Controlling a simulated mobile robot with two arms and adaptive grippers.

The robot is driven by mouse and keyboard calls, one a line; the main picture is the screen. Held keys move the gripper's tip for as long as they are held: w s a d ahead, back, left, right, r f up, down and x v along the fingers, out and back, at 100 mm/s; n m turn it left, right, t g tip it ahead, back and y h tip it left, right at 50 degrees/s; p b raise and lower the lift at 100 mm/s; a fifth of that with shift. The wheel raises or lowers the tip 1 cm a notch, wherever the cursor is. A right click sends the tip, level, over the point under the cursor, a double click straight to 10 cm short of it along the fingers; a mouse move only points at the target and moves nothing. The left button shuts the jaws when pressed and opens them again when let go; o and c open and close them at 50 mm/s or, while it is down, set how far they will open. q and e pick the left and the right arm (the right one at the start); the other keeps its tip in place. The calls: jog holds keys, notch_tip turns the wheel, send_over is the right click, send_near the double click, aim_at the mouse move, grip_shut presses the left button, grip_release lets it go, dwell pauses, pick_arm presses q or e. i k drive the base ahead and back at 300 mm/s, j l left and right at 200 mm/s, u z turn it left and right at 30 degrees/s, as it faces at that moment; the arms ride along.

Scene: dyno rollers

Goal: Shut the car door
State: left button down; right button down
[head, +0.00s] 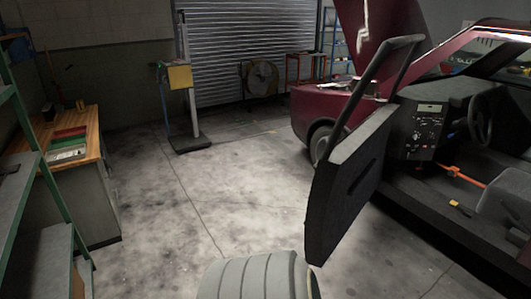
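The car (312,110) is dark red and stands at the right, with its hood up. Its door (342,190) is wide open and juts out from the car towards the middle of the picture. The door's dark inner panel and its empty-looking window frame face me. The doorway is open, showing a dark dashboard, a steering wheel (480,112) and a grey seat (508,190). Neither of my grippers is in view.
A workbench (83,128) with trays and a green-framed shelf (48,200) stand at the left. A yellow box (180,77) on a post stands near the roller shutter (245,35).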

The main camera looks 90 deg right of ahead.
aim_at(348, 171)
jog(key=z, duration=3.5)
